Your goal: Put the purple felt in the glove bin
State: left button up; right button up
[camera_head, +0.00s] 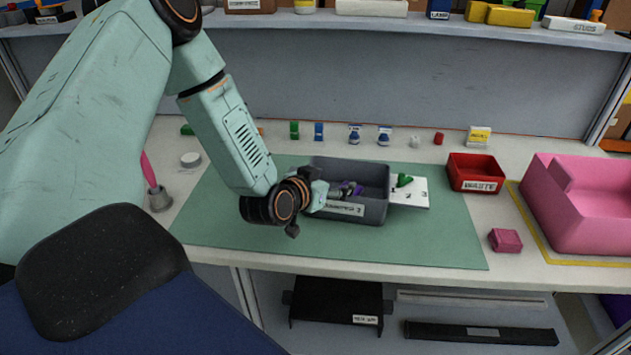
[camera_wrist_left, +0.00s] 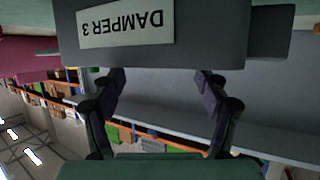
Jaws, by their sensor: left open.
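My left gripper (camera_head: 349,189) reaches over the left side of a grey bin (camera_head: 376,207) on the green mat. In the left wrist view its two fingers (camera_wrist_left: 160,82) stand apart with nothing between them, and the bin's front wall (camera_wrist_left: 215,35) with a "DAMPER 3" label fills the top. A small purple patch shows at the fingers in the head view; I cannot tell whether it is felt or finger pads. No purple felt is clearly identifiable. A large pink bin (camera_head: 585,232) stands at the right; no glove label is readable. My right gripper is out of view.
A white card (camera_head: 415,197) with a green piece adjoins the grey bin's right side. A red bin (camera_head: 476,175) and a pink block (camera_head: 505,240) lie between it and the pink bin. Small items line the back; a shelf (camera_head: 420,24) runs above. The front mat is clear.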

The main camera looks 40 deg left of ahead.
pick_arm(q)
jog(key=p+v, duration=0.3)
jog(key=v, duration=0.5)
jog(key=shift+w+r, duration=0.1)
jog(key=shift+w, duration=0.05)
dwell(0.5)
dwell(0.5)
